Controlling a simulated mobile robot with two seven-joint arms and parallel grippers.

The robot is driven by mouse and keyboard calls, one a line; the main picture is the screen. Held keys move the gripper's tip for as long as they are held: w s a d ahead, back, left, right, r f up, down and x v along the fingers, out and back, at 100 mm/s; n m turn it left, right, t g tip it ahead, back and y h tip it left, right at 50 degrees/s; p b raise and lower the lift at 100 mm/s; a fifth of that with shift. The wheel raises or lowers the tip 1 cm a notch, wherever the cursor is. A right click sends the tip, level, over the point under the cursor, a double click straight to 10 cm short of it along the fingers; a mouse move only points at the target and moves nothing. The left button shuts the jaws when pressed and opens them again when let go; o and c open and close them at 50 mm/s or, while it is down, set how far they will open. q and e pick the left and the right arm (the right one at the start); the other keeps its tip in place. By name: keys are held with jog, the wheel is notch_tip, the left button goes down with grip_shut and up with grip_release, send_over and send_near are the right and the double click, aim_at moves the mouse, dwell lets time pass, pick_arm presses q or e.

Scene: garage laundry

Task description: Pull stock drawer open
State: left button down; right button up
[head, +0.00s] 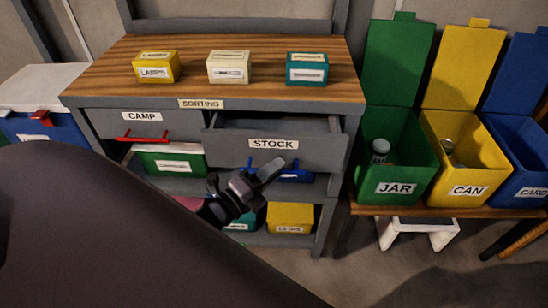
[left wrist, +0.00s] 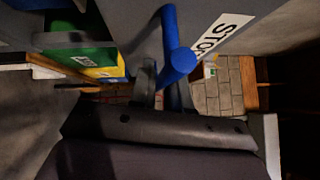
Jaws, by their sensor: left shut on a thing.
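The grey stock drawer (head: 228,147), with a white STOCK label, is on the right side of the sorting bench and stands out from it, partly open. Its open top shows a dark inside; I see no contents. Its blue handle (head: 292,177) sits low on the front, partly hidden by my left gripper (head: 262,178). In the left wrist view the blue handle (left wrist: 178,66) passes between the fingers of my left gripper (left wrist: 160,88), which is shut on it. Part of the drawer's label (left wrist: 222,32) shows beside it. My right gripper is not in view.
The camp drawer (head: 105,123) with a red handle (head: 142,139) is shut at the left. Yellow, cream and teal boxes stand on the wooden bench top (head: 270,75). Lower shelves hold more boxes. Open green, yellow and blue bins (head: 395,185) stand at the right, above a white stool (head: 418,232).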

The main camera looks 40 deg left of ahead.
pick_arm(q)
jog(key=s+d+p, duration=0.3)
jog(key=s+d, duration=0.5)
jog(key=s, duration=0.5)
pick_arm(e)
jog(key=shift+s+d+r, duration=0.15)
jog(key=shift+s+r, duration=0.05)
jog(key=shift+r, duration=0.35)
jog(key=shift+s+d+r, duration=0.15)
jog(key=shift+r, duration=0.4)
pick_arm(q)
jog(key=shift+s, duration=0.1)
jog(key=c, duration=1.2)
grip_release()
jog(key=shift+s, duration=0.1)
jog(key=r+v, duration=0.1)
jog(key=v, duration=0.5)
jog(key=shift+s+f, duration=0.45)
jog(key=shift+f, duration=0.1)
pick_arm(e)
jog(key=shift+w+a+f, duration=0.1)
pick_arm(q)
jog(key=shift+a, duration=0.1)
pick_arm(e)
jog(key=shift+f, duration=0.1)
